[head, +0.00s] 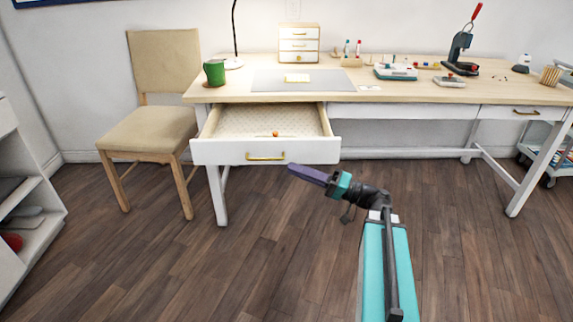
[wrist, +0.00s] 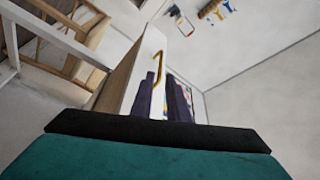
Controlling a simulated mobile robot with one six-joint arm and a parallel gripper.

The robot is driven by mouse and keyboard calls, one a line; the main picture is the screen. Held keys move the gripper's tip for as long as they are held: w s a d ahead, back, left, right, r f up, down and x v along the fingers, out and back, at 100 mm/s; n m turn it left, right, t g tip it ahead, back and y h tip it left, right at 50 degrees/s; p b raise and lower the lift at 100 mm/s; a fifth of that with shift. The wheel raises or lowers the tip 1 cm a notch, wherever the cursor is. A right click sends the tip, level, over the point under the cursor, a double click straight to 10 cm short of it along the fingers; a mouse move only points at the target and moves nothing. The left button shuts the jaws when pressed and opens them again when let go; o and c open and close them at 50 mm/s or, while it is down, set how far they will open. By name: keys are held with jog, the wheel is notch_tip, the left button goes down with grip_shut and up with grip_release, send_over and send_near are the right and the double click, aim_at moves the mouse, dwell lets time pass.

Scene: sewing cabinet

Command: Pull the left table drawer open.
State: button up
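The left table drawer (head: 225,152) is pulled well out from under the tabletop, so its patterned inside shows in the head view. Its white front carries a brass handle (head: 265,156), which also shows in the wrist view (wrist: 157,66). My gripper (head: 293,169) has dark purple fingers and is in front of the drawer, to the right of the handle and apart from it in the head view. In the wrist view my gripper (wrist: 162,82) shows a gap between its fingers, with the handle beyond the tips. Nothing is held.
A small orange item (head: 276,134) lies in the drawer. A chair (head: 150,130) stands left of the table (head: 430,95). A green mug (head: 214,73) is on the tabletop's left end. The right drawer (head: 530,112) is shut. The wooden floor in front is clear.

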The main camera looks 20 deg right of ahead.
jog(key=shift+p+v, duration=0.3)
jog(key=shift+v, duration=1.75)
